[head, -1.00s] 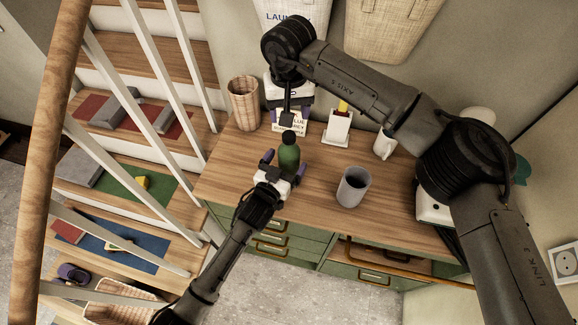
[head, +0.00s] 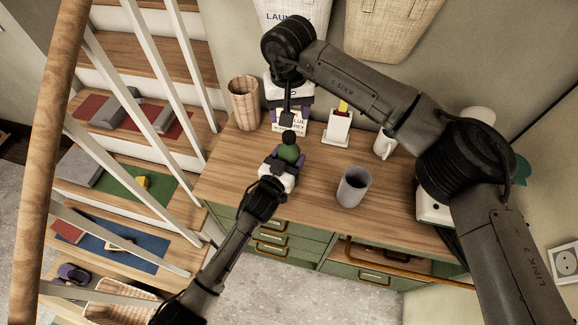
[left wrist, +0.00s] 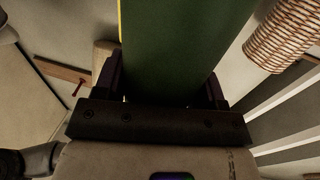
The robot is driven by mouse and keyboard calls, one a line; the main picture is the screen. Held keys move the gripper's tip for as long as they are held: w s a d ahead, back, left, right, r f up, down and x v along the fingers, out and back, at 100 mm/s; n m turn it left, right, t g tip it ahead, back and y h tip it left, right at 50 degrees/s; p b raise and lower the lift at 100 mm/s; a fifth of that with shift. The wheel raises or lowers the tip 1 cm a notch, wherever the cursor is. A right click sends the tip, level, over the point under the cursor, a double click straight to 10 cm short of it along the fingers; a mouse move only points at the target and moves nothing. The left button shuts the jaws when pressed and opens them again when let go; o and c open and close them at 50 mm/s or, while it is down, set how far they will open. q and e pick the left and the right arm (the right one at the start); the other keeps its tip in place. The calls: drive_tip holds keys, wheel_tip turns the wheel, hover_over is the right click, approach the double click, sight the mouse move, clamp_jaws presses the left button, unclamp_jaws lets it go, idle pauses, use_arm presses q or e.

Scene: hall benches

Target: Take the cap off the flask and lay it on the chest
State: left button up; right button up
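The green flask (head: 289,154) stands upright on the wooden top of the green chest (head: 240,182), with its dark cap (head: 288,137) on. My left gripper (head: 287,156) has its fingers on both sides of the flask body and looks shut on it. In the left wrist view the flask (left wrist: 180,45) fills the space between the fingers, close against both; its cap is out of that view. My right gripper (head: 289,119) is open and empty behind and above the cap, its purple fingers spread.
A grey cup (head: 353,187) stands right of the flask. A white holder (head: 338,128), a white mug (head: 384,146) and a wicker basket (head: 244,103) stand further back. Stair balusters (head: 150,115) rise on the left. The chest top between flask and cup is clear.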

sight(289, 135)
use_arm(q)
drive_tip(key=c, duration=1)
use_arm(e)
drive_tip(key=shift+s+a+f, duration=0.1)
drive_tip(key=shift+f, duration=0.05)
use_arm(q)
clamp_jaws()
use_arm(e)
drive_tip(key=shift+m, duration=0.4)
drive_tip(key=m, duration=0.4)
drive_tip(key=shift+m, duration=0.4)
drive_tip(key=m, duration=1.7)
drive_tip(key=shift+m, duration=0.3)
drive_tip(key=m, duration=0.4)
drive_tip(key=shift+r, duration=0.2)
drive_tip(key=m, duration=0.7)
drive_tip(key=shift+m, duration=0.4)
drive_tip(key=m, duration=0.9)
drive_tip(key=shift+f+m, duration=0.1)
drive_tip(key=shift+m, duration=0.3)
drive_tip(key=shift+f, duration=3.95)
